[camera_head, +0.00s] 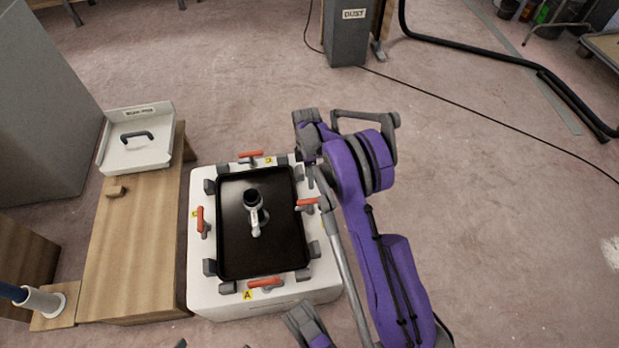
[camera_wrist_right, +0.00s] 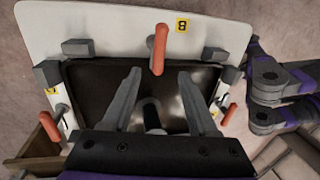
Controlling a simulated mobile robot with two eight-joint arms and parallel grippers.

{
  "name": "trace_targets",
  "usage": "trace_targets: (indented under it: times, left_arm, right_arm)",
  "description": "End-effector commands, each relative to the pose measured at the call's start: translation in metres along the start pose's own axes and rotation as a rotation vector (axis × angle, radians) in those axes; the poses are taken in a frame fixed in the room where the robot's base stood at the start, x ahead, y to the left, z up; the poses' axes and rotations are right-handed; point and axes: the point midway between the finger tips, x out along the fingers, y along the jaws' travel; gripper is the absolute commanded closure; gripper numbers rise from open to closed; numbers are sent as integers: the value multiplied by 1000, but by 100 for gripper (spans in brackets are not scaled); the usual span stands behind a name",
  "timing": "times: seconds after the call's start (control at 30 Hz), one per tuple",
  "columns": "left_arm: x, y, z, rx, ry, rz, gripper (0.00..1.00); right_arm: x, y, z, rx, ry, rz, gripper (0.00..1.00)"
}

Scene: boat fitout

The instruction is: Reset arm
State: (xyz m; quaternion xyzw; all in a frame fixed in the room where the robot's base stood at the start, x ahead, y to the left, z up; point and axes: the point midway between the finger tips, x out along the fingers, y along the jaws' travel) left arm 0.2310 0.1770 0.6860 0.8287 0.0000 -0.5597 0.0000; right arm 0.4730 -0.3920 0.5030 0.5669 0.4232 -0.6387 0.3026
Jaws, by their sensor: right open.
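In the head view my right arm reaches up on the right side of a white fixture (camera_head: 215,300), with its right gripper (camera_head: 312,172) near the fixture's right edge, partly hidden by the arm. In the wrist view the right gripper (camera_wrist_right: 160,72) is open, its fingers spread with nothing gripped. It points over a black tray (camera_head: 235,255) lying on the fixture. A fitting with a black top and silver body (camera_head: 255,220) sits on the tray. Its dark end (camera_wrist_right: 151,112) shows between the fingers, apart from them.
Orange-handled clamps (camera_head: 265,283) surround the tray. A grey dust box (camera_head: 347,45) and cable stand behind.

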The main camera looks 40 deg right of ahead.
Motion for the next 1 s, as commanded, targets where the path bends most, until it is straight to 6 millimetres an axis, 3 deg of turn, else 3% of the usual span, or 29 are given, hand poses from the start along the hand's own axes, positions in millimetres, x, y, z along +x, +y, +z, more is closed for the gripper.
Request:
trace_targets:
  times: [0.37, 0.53, 0.8, 1.0]
  left_arm:
    - [0, 0, 0, 0, 0, 0, 0]
    - [0, 0, 0, 0, 0, 0, 0]
    - [0, 0, 0, 0, 0, 0, 0]
    - [0, 0, 0, 0, 0, 0, 0]
  right_arm:
    - [-1, -1, -1, 2, 0, 2, 41]
    - [-22, -15, -14, 55, -1, 30, 41]
    - [-87, -76, -53, 266, 21, 141, 41]
    - [-122, -133, -73, 430, 66, 221, 41]
